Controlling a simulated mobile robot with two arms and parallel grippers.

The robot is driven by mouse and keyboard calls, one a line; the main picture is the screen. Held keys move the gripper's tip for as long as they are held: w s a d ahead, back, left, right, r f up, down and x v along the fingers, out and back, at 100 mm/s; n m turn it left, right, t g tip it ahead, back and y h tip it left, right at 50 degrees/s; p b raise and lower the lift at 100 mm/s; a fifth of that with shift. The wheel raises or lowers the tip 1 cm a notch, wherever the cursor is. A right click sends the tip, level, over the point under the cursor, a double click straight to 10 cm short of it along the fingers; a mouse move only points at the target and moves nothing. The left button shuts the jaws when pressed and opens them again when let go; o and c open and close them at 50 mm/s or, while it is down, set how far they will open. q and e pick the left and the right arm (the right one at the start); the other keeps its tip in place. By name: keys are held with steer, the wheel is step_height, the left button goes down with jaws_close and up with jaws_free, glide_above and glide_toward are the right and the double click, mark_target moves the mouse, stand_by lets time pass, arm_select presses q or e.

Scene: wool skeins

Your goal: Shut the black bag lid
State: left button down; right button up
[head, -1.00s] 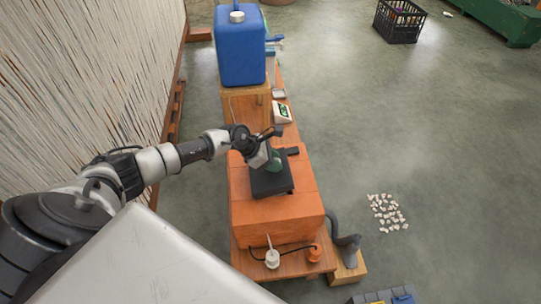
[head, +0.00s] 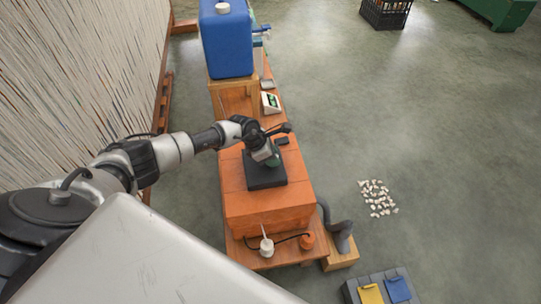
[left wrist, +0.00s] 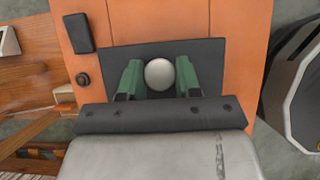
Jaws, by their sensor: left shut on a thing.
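The black lid (head: 265,182) is a dark square plate over the top of the orange box (head: 262,210) in the head view. In the left wrist view the lid (left wrist: 212,62) carries a round pale knob (left wrist: 160,73). My left gripper (head: 273,160) is above the lid; its green fingers in the left wrist view (left wrist: 160,80) stand on both sides of the knob and are shut on it. I cannot tell whether the lid touches the box, as its underside is hidden. My right gripper is not in view.
A small black block (head: 282,140) lies on the box behind the lid. A blue canister (head: 226,42) stands farther back. A white pot (head: 267,247) and an orange pot (head: 306,241) stand in front of the box.

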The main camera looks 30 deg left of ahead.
mark_target(257, 165)
arm_select(q)
steer(key=shift+d, duration=0.15)
steer(key=c, duration=0.8)
jaws_free()
steer(key=shift+a+r, duration=0.25)
steer(key=shift+r, duration=0.1)
steer(key=p+v, duration=0.2)
steer(key=v, duration=0.3)
steer(key=shift+p+v, duration=0.55)
steer(key=shift+v, duration=1.9)
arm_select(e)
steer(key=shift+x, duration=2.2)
arm_select(q)
steer(key=shift+s+f, duration=0.1)
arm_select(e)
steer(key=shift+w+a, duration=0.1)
